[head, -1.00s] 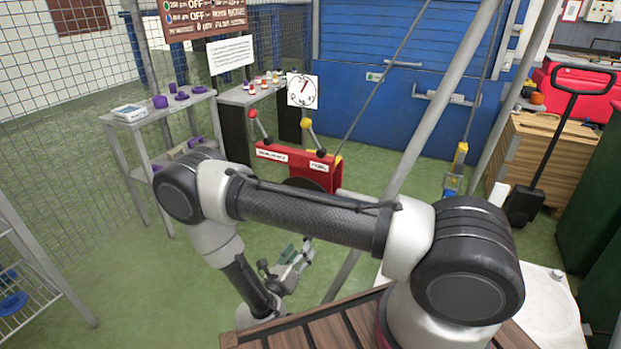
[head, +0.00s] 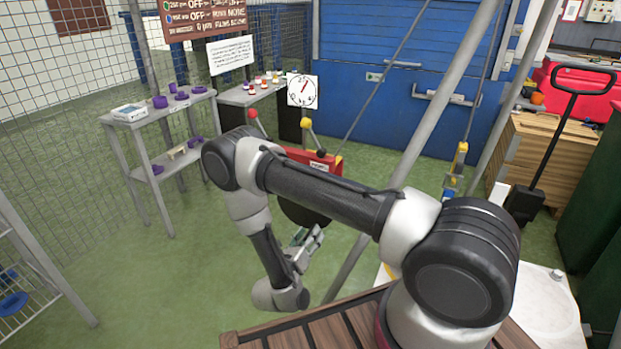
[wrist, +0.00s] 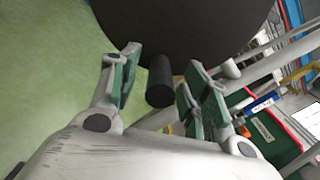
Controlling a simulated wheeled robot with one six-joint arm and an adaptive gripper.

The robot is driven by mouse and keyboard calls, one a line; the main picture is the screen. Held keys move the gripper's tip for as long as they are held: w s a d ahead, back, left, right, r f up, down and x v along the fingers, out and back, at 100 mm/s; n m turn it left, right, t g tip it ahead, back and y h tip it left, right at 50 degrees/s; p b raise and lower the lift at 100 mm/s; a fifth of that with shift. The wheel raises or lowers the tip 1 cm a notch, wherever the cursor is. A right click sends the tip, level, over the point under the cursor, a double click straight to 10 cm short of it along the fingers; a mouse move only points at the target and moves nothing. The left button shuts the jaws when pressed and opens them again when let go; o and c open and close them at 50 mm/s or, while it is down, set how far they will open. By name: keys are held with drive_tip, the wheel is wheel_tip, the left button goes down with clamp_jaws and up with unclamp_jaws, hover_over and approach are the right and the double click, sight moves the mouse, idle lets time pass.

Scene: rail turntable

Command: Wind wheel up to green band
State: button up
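The wheel is a dark disc (wrist: 185,25) at the top of the wrist view. It also shows in the head view (head: 303,213) below a red box (head: 318,160), partly hidden by my arm. A black cylindrical handle (wrist: 159,82) sticks out from the wheel. My gripper (wrist: 162,88) is open, its green-padded fingers either side of the handle; contact is not visible. In the head view my gripper (head: 310,240) is just below the wheel. A white dial (head: 303,91) with a needle stands behind the red box. Its band colours are too small to read.
Levers with a red ball (head: 253,114) and a yellow ball (head: 306,123) rise by the red box. A slanted grey pole (head: 425,130) stands right of the wheel. A grey shelf (head: 150,123) with purple parts stands left. Green floor (head: 210,270) is open at left.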

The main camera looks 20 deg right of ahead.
clamp_jaws()
drive_tip(key=shift+w+a+f+m, duration=0.25)
drive_tip(key=shift+w+a+m, duration=0.25)
drive_tip(key=shift+m, duration=0.4)
drive_tip(key=shift+w+a+f+m, duration=0.25)
drive_tip(key=shift+w+a+m, duration=0.25)
drive_tip(key=shift+m, duration=0.4)
drive_tip(key=shift+a, duration=0.1)
drive_tip(key=shift+w+a+m, duration=0.5)
drive_tip(key=shift+m, duration=0.4)
drive_tip(key=shift+w+a+m, duration=0.5)
drive_tip(key=shift+m, duration=0.4)
drive_tip(key=shift+w+a+m, duration=0.15)
drive_tip(key=shift+a+m, duration=0.05)
drive_tip(key=shift+m, duration=0.1)
drive_tip(key=shift+w+a+r+m, duration=0.2)
drive_tip(key=shift+w+a+m, duration=0.2)
drive_tip(key=shift+m, duration=0.35)
drive_tip(key=shift+w+a+r+m, duration=0.2)
drive_tip(key=shift+w+a+m, duration=0.2)
drive_tip(key=shift+m, duration=0.35)
